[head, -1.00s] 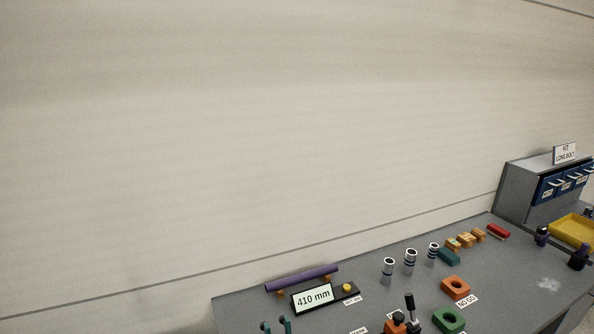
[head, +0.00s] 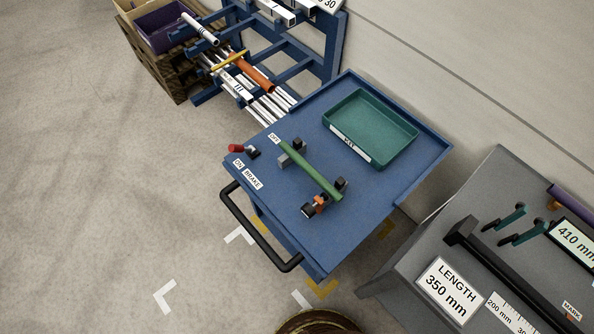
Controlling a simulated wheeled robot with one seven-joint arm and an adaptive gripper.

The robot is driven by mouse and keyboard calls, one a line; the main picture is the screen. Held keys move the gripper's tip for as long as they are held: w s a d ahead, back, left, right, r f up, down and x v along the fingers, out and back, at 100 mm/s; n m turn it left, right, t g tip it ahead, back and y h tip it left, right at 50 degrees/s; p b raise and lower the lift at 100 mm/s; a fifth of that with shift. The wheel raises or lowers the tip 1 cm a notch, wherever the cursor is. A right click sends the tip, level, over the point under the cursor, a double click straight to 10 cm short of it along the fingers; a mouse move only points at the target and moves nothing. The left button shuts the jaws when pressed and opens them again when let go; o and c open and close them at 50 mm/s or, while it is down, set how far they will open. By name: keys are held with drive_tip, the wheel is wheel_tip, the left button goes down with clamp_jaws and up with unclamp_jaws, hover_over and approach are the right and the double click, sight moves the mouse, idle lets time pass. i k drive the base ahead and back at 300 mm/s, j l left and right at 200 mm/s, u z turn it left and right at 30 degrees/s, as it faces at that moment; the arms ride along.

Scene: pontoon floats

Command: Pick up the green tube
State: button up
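The green tube (head: 309,170) lies on the blue cart top (head: 262,200), left of a teal tray. It runs diagonally, with its far end by dark support blocks (head: 291,154) and its near end by another dark block (head: 341,184) and an orange and black clamp (head: 316,205). Whether the clamp grips the tube is too small to tell. My gripper does not show in the head view.
A teal kit tray (head: 370,128) fills the cart's far right. A red-knobbed brake lever (head: 237,148) and a black handle (head: 262,238) are at its left. A blue rack (head: 300,62) stands behind. A grey bench (head: 470,225) is at right; open floor lies left.

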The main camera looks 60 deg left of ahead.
sight(324, 183)
drive_tip(key=u, duration=2.35)
drive_tip(key=i+j+z, duration=0.2)
drive_tip(key=z, duration=0.15)
drive_tip(key=i+j+z, duration=0.1)
drive_tip(key=j+z, duration=0.25)
drive_tip(key=j, duration=0.15)
drive_tip(key=i+j+z, duration=0.1)
drive_tip(key=j+z, duration=0.25)
